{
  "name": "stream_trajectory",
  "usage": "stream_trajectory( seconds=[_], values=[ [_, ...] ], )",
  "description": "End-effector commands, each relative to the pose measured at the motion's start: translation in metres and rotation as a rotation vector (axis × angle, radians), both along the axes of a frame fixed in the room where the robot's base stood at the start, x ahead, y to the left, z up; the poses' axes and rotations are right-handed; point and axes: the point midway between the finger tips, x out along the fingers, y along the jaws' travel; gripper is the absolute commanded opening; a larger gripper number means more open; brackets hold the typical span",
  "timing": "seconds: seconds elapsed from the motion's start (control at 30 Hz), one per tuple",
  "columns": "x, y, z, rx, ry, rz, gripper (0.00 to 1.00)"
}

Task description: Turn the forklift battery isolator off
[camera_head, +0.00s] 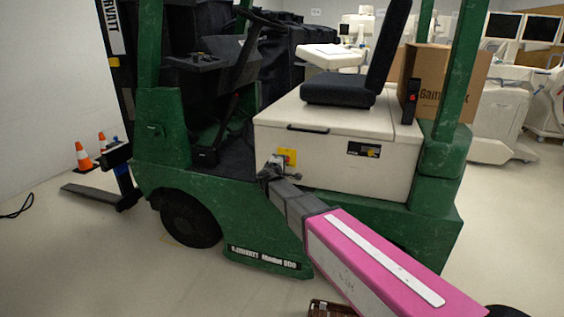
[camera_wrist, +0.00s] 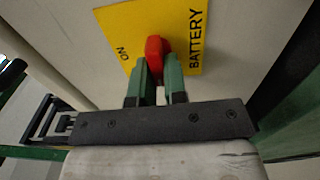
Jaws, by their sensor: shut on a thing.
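The battery isolator is a red knob (camera_wrist: 155,52) on a yellow plate (camera_wrist: 118,27) lettered BATTERY and ON. In the head view the yellow plate (camera_head: 290,155) is on the front of the forklift's white battery box (camera_head: 330,160), left of its middle. My gripper (camera_wrist: 158,72) has its two green fingers on either side of the red knob and is shut on it. In the head view my gripper (camera_head: 273,167) is at the plate and hides the knob. The knob's exact angle is hard to tell.
The green forklift (camera_head: 160,130) fills the middle, with a black seat (camera_head: 338,88) on the box. A black latch panel (camera_head: 363,149) is right of the plate. A cardboard box (camera_head: 455,85) stands behind. Orange cones (camera_head: 83,156) are at the left. Floor in front is mostly clear.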

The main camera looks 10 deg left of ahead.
Motion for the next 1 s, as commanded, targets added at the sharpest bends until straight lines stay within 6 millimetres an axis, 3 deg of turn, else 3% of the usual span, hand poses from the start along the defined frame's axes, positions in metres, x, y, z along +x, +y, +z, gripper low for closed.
stream_trajectory(
  seconds=[0.23,0.3,0.33,0.73,1.0],
  values=[
    [0.000,0.001,0.000,-0.003,0.000,0.002,0.00],
    [0.000,0.001,0.000,-0.003,0.000,0.002,0.29],
    [0.000,0.001,0.000,-0.003,0.000,0.002,0.38],
    [-0.008,0.000,0.000,-0.001,0.000,0.001,0.38],
    [-0.055,0.003,0.000,-0.001,0.001,0.003,0.38]
  ],
)
